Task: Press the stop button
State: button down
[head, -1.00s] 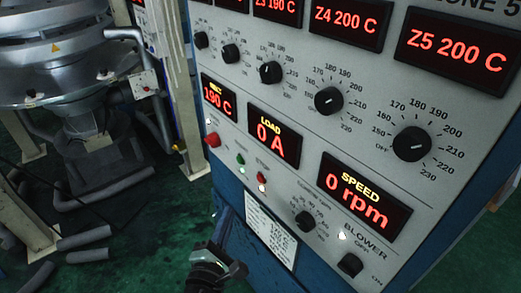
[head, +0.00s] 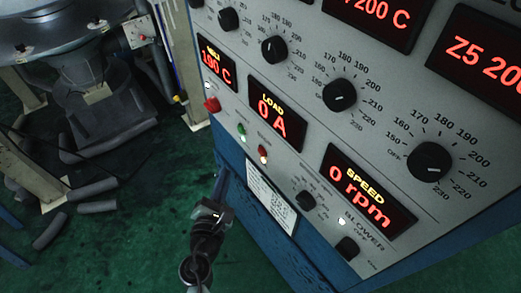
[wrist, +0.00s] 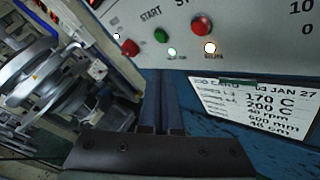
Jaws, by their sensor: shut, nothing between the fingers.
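The stop button is a small red cap (head: 263,150) on the grey control panel (head: 300,128), right of the green start button (head: 241,129). In the wrist view the red stop button (wrist: 202,25) is at the top, with a bright lamp (wrist: 210,48) just under it. The green start button (wrist: 161,35) is to its left. My gripper (head: 221,178) is shut and empty, below and left of the stop button in the head view. In the wrist view my gripper (wrist: 162,78) points up below the buttons; contact with the panel cannot be judged.
A white printed sheet (head: 270,198) is on the blue cabinet below. Dials and red displays fill the panel.

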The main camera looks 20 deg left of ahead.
jog(key=w+d, duration=0.4)
jog(key=w, duration=0.2)
jog(key=shift+d, duration=0.35)
jog(key=shift+w, duration=0.1)
dwell(1.7)
jog(key=shift+w+d, duration=0.3)
jog(key=shift+w+d+r, duration=0.1)
jog(key=shift+w+d, duration=0.15)
jog(key=shift+w, duration=0.05)
dwell(0.9)
jog(key=shift+s+a, duration=0.5)
jog(key=shift+s, duration=0.15)
jog(key=shift+s+a, duration=0.8)
jog(key=shift+s, duration=0.2)
jog(key=shift+s+a, duration=0.75)
jog(key=shift+s, duration=0.25)
